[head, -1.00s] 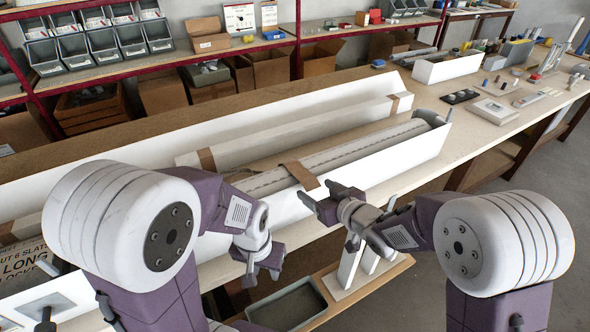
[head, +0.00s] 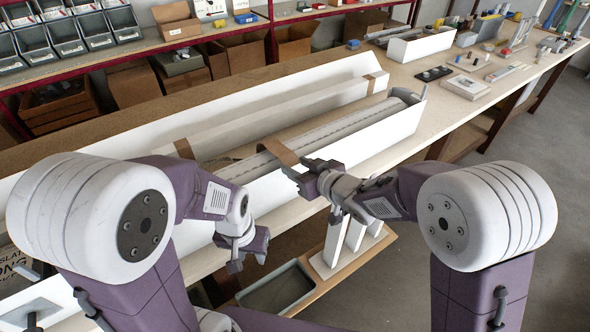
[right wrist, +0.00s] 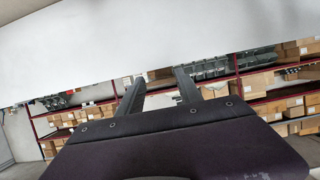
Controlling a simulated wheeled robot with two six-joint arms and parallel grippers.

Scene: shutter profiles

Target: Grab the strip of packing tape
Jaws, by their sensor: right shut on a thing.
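The strip of packing tape (head: 278,151) is brown. It lies across the grey slatted profile bundle (head: 330,128) in the long white box (head: 365,143), and its near end hangs toward the box's front wall. My right gripper (head: 298,177) is at that near end and shut on it, at the front wall's top edge. In the right wrist view the fingers (right wrist: 158,85) point at a white surface; the tape cannot be made out there. My left gripper (head: 247,254) hangs in front of the bench with its fingers apart and empty.
A second brown band (head: 185,149) shows on the white carton behind the bundle. A grey tray (head: 277,290) sits on the low shelf below the bench. Small parts and a white box (head: 422,45) stand at the far right of the bench.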

